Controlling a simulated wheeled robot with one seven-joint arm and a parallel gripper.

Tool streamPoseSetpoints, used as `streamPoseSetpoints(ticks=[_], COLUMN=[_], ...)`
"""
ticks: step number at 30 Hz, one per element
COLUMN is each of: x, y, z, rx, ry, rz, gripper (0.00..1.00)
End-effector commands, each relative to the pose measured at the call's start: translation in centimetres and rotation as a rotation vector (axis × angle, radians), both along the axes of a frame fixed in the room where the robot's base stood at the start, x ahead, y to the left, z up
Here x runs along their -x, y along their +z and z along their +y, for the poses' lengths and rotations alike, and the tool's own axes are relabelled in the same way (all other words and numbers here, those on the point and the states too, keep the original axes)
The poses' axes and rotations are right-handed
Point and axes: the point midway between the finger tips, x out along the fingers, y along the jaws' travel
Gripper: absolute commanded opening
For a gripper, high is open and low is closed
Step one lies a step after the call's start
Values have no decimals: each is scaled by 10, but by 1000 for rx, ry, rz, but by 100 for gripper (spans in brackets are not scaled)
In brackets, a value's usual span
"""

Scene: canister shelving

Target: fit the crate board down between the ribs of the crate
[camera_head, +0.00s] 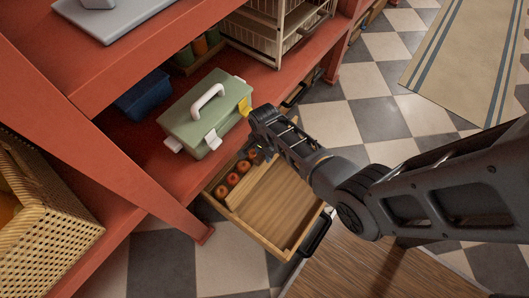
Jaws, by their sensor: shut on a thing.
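The crate (305,236) is an open, light wooden box with black handles, standing out from under the red shelf. Several red-orange apples (232,180) lie in a row along its left side. A pale wooden strip (243,200) beside the apples looks like the crate board, but I cannot tell how deep it sits or whether it is between the ribs. The ribs are too small to make out. My gripper (259,156) points down at the crate's far end, by the end of the apple row. It is shut on what seems to be the board; its fingertips are mostly hidden.
A green box with a white handle (208,115) stands on the red shelf (150,165) just left of my gripper. A blue bin (143,94) and a wire rack (275,30) are behind. A wicker basket (40,215) is at left.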

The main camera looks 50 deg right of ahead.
Motion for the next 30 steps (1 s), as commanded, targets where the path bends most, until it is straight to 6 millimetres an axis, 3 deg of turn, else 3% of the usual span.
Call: streamPoseSetpoints(ticks=[30], x=[-1], y=[-24], z=[0], rx=[0], ry=[0], rz=[-1], gripper=[0])
